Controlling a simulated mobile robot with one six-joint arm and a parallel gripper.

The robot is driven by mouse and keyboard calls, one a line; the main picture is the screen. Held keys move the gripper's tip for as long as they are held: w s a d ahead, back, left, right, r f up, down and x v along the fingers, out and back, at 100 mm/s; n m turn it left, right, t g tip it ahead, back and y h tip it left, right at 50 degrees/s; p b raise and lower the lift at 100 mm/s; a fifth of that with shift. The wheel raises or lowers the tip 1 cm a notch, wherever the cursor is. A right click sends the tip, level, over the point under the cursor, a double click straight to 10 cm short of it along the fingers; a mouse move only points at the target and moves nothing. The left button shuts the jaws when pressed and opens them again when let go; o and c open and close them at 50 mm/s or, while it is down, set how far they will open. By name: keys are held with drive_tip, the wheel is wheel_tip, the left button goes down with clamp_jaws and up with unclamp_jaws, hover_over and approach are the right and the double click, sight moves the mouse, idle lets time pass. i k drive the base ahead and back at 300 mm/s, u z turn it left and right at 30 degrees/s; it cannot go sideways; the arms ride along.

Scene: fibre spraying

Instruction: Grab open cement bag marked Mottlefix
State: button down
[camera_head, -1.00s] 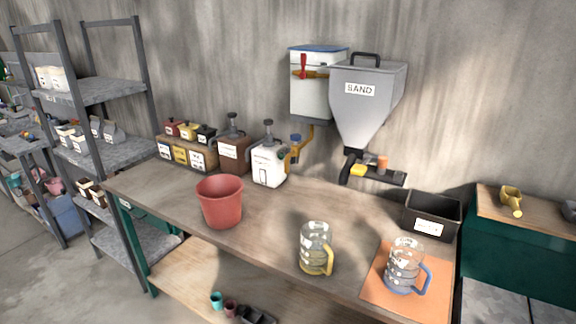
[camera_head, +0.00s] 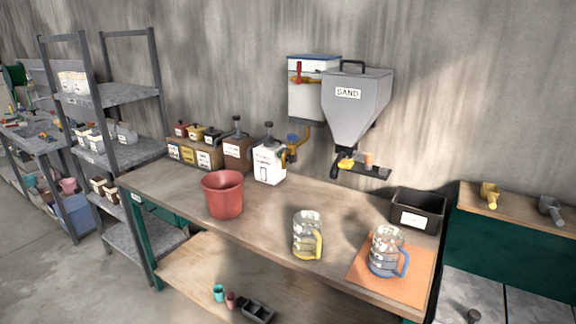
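Small pale bags stand on the grey shelf unit at the left. Two white bags (camera_head: 73,83) are on its top shelf. Several white and grey bags (camera_head: 88,138) are on the middle shelf, and more pale bags with dark parts (camera_head: 104,188) are on the lower shelf. Their labels are too small to read, so I cannot tell which one is marked Mottlefix or which is open. My gripper is not in view.
The workbench (camera_head: 262,210) holds a red bucket (camera_head: 223,196), two jugs (camera_head: 308,236), dispensers and a black bin (camera_head: 416,212). A sand hopper (camera_head: 352,110) hangs on the wall. Bare floor (camera_head: 60,275) lies in front of the shelf unit (camera_head: 128,95).

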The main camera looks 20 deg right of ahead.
sight(81, 134)
drive_tip(key=k, duration=0.35)
drive_tip(key=u, duration=0.15)
drive_tip(key=i, duration=0.9)
drive_tip(key=z, duration=0.15)
drive_tip(key=k, duration=0.6)
drive_tip(key=u, duration=0.45)
drive_tip(key=i, duration=0.6)
drive_tip(key=u, duration=0.25)
